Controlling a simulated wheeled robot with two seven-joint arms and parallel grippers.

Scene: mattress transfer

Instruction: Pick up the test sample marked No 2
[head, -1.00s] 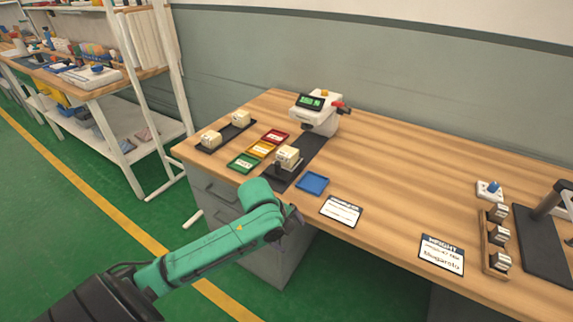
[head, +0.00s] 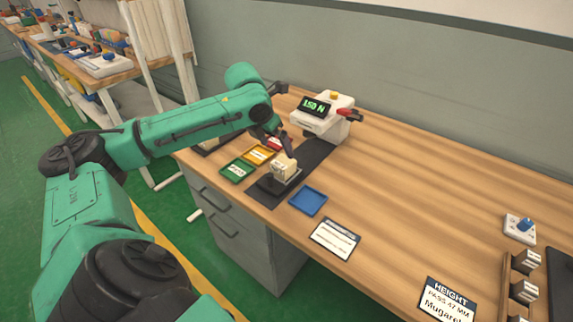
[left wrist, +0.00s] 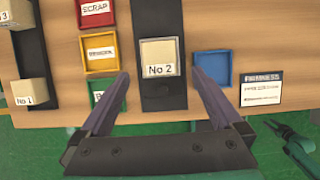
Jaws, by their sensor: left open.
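The test sample marked No 2 (left wrist: 160,58) is a beige block with a white label, seen near the middle of the left wrist view. It stands on a dark holder (left wrist: 152,100) on the bench. It also shows in the head view (head: 284,168). My left gripper (left wrist: 160,74) is open, with one finger on each side of the sample in the left wrist view; I cannot tell its height above it. In the head view the left gripper (head: 284,143) is just behind and above the sample.
Red (left wrist: 94,12), yellow (left wrist: 99,52) and green (left wrist: 108,98) trays lie left of the sample, a blue tray (left wrist: 212,66) right. Sample No 1 (left wrist: 28,92) is farther left. A white device (head: 325,115) reading 1.50 N stands behind.

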